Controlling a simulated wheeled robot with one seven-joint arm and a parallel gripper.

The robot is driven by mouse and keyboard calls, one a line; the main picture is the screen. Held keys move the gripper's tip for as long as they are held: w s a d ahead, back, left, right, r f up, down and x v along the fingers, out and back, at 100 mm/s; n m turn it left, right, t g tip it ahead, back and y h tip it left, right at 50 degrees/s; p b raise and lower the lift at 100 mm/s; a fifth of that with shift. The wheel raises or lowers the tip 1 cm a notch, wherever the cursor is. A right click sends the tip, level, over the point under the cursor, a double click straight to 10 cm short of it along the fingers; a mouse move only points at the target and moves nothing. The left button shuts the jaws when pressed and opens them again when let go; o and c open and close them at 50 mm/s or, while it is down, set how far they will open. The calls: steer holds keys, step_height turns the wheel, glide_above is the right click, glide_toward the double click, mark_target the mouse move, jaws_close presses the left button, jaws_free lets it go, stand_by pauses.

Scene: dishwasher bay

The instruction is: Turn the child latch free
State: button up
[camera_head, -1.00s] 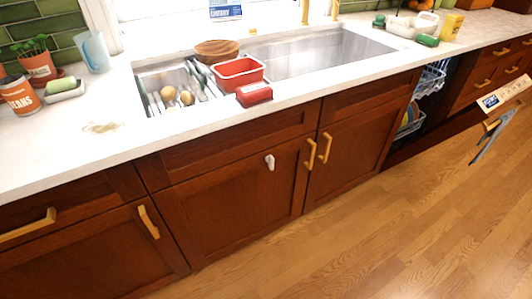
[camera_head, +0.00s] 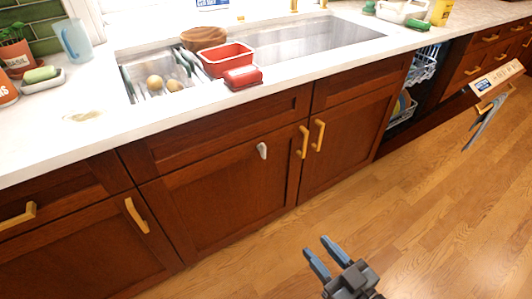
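The child latch (camera_head: 262,150) is a small white-grey piece on the front of the left sink cabinet door (camera_head: 215,195), near its upper right corner. It hangs nearly upright with a slight tilt. My gripper (camera_head: 321,248) shows at the bottom of the view, over the floor. Its two blue fingers are spread apart with nothing between them. It is below and to the right of the latch, well apart from it.
Brass handles (camera_head: 303,141) stick out just right of the latch. The open dishwasher (camera_head: 493,82) juts out at the right with a towel hanging from it. The wooden floor (camera_head: 430,220) before the cabinets is clear.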

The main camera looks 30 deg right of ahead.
steer(key=w+d+f+b, duration=0.1)
steer(key=w+d+f, duration=0.1)
steer(key=w, duration=0.5)
steer(key=w+d+f+b, duration=0.1)
steer(key=w+d+f, duration=0.15)
steer(key=w, duration=0.55)
steer(key=b, duration=0.2)
glide_toward(265, 148)
steer(key=w, duration=0.2)
steer(key=shift+t, duration=0.4)
steer(key=w, duration=0.2)
steer(key=w+b, duration=0.1)
steer(key=w, duration=0.1)
steer(key=w+f+b, duration=0.1)
steer(key=w, duration=0.1)
steer(key=shift+d, duration=0.15)
steer(key=shift+w, duration=0.8)
steer(key=shift+r, duration=0.1)
jaws_close()
